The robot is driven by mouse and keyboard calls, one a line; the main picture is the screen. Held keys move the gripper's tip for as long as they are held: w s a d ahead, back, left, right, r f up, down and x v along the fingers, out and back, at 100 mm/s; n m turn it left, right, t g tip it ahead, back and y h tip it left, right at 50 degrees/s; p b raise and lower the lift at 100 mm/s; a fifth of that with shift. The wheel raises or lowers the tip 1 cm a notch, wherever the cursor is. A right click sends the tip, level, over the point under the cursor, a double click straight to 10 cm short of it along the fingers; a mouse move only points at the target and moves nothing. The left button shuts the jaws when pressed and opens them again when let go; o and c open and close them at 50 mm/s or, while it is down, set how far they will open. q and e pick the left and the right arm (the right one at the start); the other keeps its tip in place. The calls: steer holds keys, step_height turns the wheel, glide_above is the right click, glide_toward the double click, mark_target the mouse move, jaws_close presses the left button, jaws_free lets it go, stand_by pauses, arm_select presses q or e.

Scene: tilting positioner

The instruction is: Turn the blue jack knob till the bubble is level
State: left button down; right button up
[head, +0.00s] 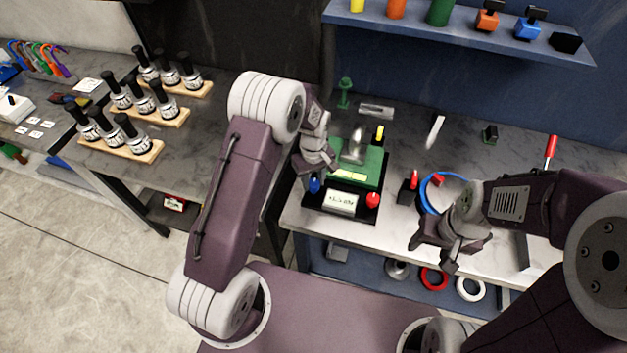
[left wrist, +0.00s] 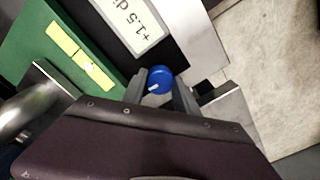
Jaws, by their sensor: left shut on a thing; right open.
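The tilting positioner has a green plate (head: 368,170) on a black base, with a display (head: 340,201) at its front. In the left wrist view the display (left wrist: 128,22) reads "+1.5" and then letters that are cut off. The blue jack knob (head: 315,186) is at the front left corner. My left gripper (left wrist: 158,88) is shut on the blue knob (left wrist: 160,78), a finger on each side; a white mark shows on the knob. The yellow level vial (left wrist: 80,55) has a pale spot towards its lower right end. My right gripper (head: 436,257) is open and empty, over the bench's front edge.
A red knob (head: 373,200) and a yellow knob (head: 380,133) stand at other corners of the positioner. A blue ring (head: 427,192) and a red-handled screwdriver (head: 551,147) are to the right. A shelf (head: 460,40) runs above the bench.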

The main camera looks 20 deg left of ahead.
mark_target(313, 183)
arm_select(q)
steer(key=m, duration=0.5)
steer(key=shift+w+m, duration=0.1)
steer(key=shift+m, duration=0.3)
steer(key=m, duration=0.4)
steer(key=shift+m, duration=0.4)
steer(key=shift+r+m, duration=0.1)
steer(key=shift+m, duration=0.2)
steer(key=c, duration=0.9)
jaws_free()
steer(key=shift+c, duration=0.2)
step_height(313, 183, up, 9)
steer(key=b, duration=0.1)
